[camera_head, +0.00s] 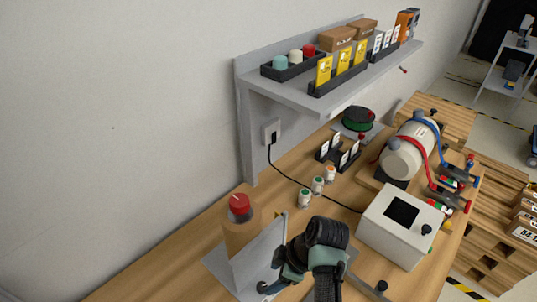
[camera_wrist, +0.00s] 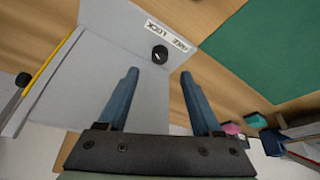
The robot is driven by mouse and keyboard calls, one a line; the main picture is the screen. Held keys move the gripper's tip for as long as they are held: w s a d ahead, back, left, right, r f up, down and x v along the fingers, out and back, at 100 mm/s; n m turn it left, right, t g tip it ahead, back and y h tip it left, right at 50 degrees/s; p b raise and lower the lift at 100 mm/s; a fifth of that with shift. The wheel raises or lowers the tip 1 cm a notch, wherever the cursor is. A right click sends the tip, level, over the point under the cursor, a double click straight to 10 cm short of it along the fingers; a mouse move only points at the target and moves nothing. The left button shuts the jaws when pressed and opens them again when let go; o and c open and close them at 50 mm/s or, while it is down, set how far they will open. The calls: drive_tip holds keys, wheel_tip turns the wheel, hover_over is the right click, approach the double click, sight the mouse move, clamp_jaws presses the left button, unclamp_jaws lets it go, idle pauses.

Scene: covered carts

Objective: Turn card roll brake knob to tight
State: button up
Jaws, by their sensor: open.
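A brown card roll (camera_head: 240,236) stands upright on a grey base, with a red knob (camera_head: 239,203) on top. A grey panel (camera_head: 259,258) stands beside the roll, between it and my gripper. My gripper (camera_head: 268,287) is low at that panel, open and empty. In the wrist view a small black knob (camera_wrist: 160,54) sits on a grey surface beside a white label (camera_wrist: 166,36); the lettering seems to include LOCK. My open fingertips (camera_wrist: 158,73) straddle the line to this black knob, apart from it. The red knob cannot be made out in the wrist view.
A white box (camera_head: 400,225) with a dark screen stands right of my gripper. Small jars (camera_head: 305,199) stand behind it. A wall shelf (camera_head: 330,92) overhangs the bench. A green mat (camera_wrist: 275,45) shows in the wrist view.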

drive_tip(key=w+r+m+t+h+b, duration=0.1)
drive_tip(key=w+r+t, duration=0.3)
drive_tip(key=r, duration=0.6)
drive_tip(key=w+r+m+t+b, duration=0.3)
drive_tip(key=r+t+b, duration=0.1)
drive_tip(key=r, duration=0.6)
drive_tip(key=w+a+r+m+t+h+b, duration=0.1)
drive_tip(key=w+r+m+t+b, duration=0.1)
drive_tip(key=r, duration=0.7)
drive_tip(key=shift+w+r+m+t+h+b, duration=0.35)
drive_tip(key=shift+w+m+t, duration=0.25)
drive_tip(key=shift+w+t, duration=1)
drive_tip(key=shift+s+a+f, duration=0.1)
drive_tip(key=shift+s, duration=0.2)
drive_tip(key=m+g+y+p, duration=0.1)
drive_tip(key=g+y, duration=0.2)
drive_tip(key=g, duration=0.4)
approach(262, 286)
drive_tip(key=p+x, duration=0.1)
drive_tip(key=x, duration=0.7)
drive_tip(key=shift+w+f, duration=0.2)
drive_tip(key=shift+w, duration=0.05)
